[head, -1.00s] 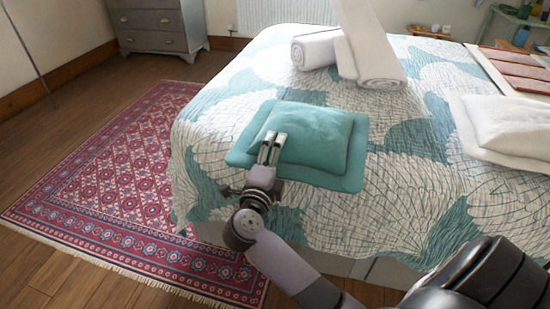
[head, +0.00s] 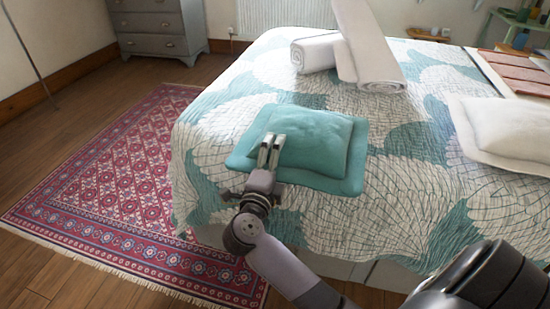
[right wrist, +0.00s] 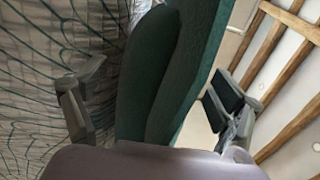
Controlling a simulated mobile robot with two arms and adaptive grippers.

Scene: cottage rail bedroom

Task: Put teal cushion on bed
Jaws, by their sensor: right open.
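The teal cushion (head: 312,143) lies flat on the bed (head: 400,205), near its left front corner. My right gripper (head: 270,148) is at the cushion's left front edge, with its fingertips over or against the edge in the head view. In the right wrist view the cushion (right wrist: 165,75) stands between the two spread fingers of the right gripper (right wrist: 155,108), with a gap visible on the left side. The right gripper is open and not closed on the cushion. My left gripper is not in view.
Rolled white towels (head: 360,55) lie on the bed behind the cushion. A white pillow (head: 510,130) lies at the right. A red patterned rug (head: 120,185) covers the floor left of the bed. A grey dresser (head: 158,28) stands at the back left.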

